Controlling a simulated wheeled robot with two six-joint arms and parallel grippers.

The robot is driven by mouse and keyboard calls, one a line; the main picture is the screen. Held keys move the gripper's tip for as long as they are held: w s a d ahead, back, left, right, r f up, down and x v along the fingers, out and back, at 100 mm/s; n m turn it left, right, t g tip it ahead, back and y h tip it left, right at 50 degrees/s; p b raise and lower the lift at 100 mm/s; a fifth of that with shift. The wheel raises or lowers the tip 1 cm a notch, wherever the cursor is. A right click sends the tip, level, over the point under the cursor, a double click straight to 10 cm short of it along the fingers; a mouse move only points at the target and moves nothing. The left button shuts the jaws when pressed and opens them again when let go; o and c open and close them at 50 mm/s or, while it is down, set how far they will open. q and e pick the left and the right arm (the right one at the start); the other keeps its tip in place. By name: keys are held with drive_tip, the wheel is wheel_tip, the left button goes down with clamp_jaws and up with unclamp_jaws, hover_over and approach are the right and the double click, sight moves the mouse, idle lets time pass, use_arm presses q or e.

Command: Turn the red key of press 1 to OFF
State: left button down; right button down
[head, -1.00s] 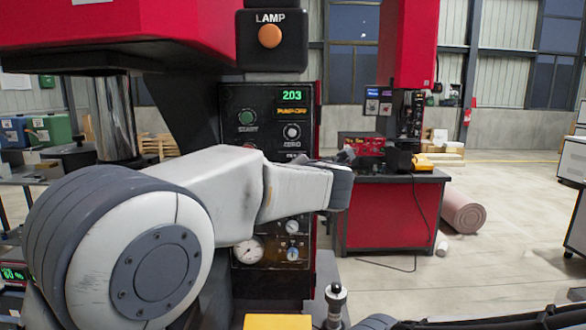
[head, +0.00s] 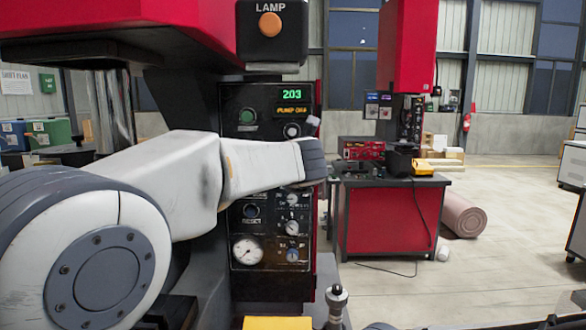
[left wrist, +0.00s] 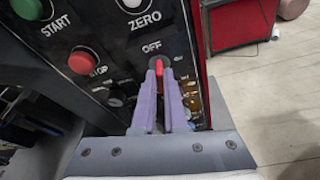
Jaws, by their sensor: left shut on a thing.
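The red key (left wrist: 159,66) sits on the black panel of the press in the left wrist view, just below the word OFF. My left gripper (left wrist: 162,84) has its two purple fingers closed on the key, one on each side. Most of the key's lower part is hidden between the fingers, so its exact angle is hard to tell. In the head view the panel (head: 243,185) stands behind my left arm, whose wrist covers the key and most of the gripper. My right gripper is not in view.
A green START button (left wrist: 27,8), a red STOP button (left wrist: 84,60) and a ZERO knob (left wrist: 133,3) lie near the key. An orange lamp (head: 270,24) is above the panel.

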use_arm(q)
drive_tip(key=shift+f, duration=0.1)
drive_tip(key=n+h+b, duration=0.1)
drive_tip(key=n, duration=0.1)
drive_tip(key=shift+a+n, duration=0.1)
drive_tip(key=shift+n, duration=0.3)
drive_tip(key=c, duration=0.9)
unclamp_jaws()
